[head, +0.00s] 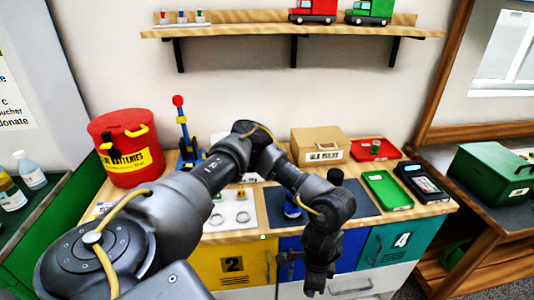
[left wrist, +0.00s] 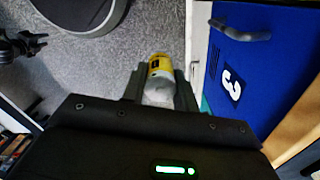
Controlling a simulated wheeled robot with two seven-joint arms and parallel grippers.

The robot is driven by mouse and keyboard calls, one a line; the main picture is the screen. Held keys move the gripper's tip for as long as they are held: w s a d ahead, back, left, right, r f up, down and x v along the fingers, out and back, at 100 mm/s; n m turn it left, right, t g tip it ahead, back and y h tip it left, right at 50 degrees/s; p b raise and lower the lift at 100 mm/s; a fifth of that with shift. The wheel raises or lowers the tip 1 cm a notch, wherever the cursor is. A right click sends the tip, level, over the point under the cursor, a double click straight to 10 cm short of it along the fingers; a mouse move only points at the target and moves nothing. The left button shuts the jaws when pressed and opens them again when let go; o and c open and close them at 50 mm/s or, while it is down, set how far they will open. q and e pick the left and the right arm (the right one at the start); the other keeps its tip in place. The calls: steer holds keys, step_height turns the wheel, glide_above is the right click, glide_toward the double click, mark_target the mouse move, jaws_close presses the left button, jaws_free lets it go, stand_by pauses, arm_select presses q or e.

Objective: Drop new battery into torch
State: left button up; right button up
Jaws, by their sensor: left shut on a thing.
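My left gripper (head: 318,288) hangs low in front of the cabinet doors, fingers pointing down, below the worktop. In the left wrist view the gripper (left wrist: 160,92) is shut on a battery (left wrist: 160,65) with a yellow end and a silver-grey body. In the head view the battery cannot be made out. A dark round-topped cylinder (head: 336,175) stands on the worktop behind my arm; it may be the torch, but my arm hides most of it. A blue object (head: 292,208) sits on the dark mat, partly hidden. My right gripper does not show.
The worktop carries a red battery bin (head: 127,160), a cardboard box (head: 318,146), a red tray (head: 388,155) with a small cylinder, an empty green tray (head: 386,190) and a card terminal (head: 420,182). The blue door (left wrist: 245,50) is close beside my left gripper.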

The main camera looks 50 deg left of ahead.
arm_select(q)
steer(key=shift+w+a+r, duration=0.15)
steer(key=shift+r, duration=0.2)
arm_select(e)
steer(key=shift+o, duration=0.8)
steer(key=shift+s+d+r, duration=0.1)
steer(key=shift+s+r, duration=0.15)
arm_select(q)
steer(key=w+a+r+m+p, duration=0.3)
steer(key=a+r+m+p, duration=0.2)
steer(key=r, duration=0.4)
steer(key=w+a+r+m+p, duration=0.3)
steer(key=a+r+m+p, duration=0.3)
steer(key=r+m, duration=0.3)
steer(key=w+a+r+m+p, duration=0.4)
steer(key=a+r+m+p, duration=0.1)
steer(key=r, duration=0.4)
steer(key=shift+a+m+p, duration=0.4)
steer(key=shift+m+p, duration=0.45)
steer(key=shift+m, duration=0.05)
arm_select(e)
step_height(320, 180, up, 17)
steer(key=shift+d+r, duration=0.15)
arm_select(q)
steer(key=shift+f, duration=0.2)
